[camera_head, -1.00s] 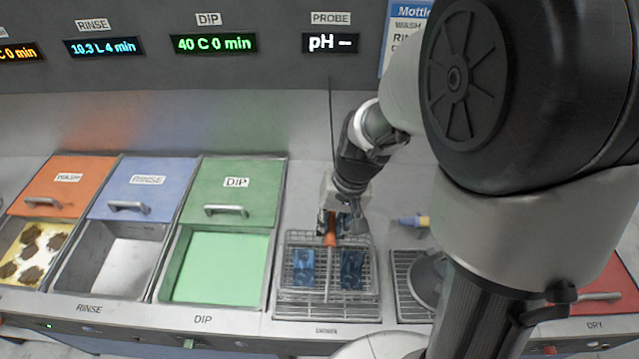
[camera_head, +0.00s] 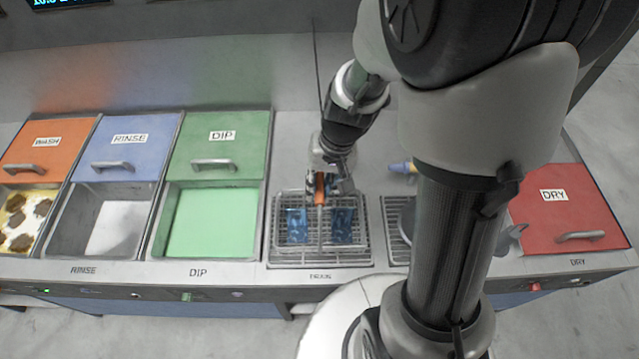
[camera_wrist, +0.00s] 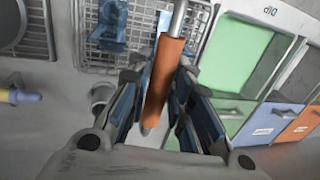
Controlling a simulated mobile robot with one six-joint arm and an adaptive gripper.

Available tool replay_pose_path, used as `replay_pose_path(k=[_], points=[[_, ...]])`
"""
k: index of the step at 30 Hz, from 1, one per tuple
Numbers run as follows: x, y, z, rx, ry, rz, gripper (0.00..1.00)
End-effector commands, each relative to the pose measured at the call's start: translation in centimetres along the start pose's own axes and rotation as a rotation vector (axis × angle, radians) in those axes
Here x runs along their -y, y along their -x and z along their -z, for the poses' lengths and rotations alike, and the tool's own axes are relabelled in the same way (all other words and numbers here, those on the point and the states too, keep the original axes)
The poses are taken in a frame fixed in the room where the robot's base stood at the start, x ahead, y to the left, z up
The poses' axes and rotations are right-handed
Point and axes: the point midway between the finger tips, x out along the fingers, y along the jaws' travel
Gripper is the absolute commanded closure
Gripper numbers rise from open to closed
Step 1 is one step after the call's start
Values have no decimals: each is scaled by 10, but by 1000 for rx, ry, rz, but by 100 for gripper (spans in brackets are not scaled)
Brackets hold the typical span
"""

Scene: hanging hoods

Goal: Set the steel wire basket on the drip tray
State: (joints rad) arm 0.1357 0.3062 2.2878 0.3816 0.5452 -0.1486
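The steel wire basket (camera_head: 301,221) is over the drip tray (camera_head: 318,258) at the station labelled DRAIN, looking roughly level. I cannot tell whether its bottom fully touches the tray. Blue hoods are in it, one on each side of its middle. The basket's orange handle (camera_wrist: 167,80) rises from its middle. My gripper (camera_head: 323,188) is at this handle. In the wrist view its fingers lie on both sides of the handle, close in, and appear shut on it. The basket's mesh (camera_wrist: 110,42) also shows in the wrist view, partly hidden by handle and fingers.
The green DIP tank (camera_head: 208,222), the RINSE tank (camera_head: 112,222) and the WASH tank (camera_head: 20,218) stand open to the left. Another grate (camera_head: 396,228) lies to the right, partly hidden by my arm. A red DRY lid (camera_head: 570,215) is farther right.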

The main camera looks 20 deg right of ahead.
Motion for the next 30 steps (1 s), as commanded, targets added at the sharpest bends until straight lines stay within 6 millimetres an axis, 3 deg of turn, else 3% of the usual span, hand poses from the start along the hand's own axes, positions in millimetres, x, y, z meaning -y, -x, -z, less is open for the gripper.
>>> replay_pose_path(k=[7,17,22,30], points=[[0,0,0,-1,0,0,63],[0,2,0,-1,0,0,63],[1,25,1,-5,1,2,63],[1,84,2,-7,0,1,63]])
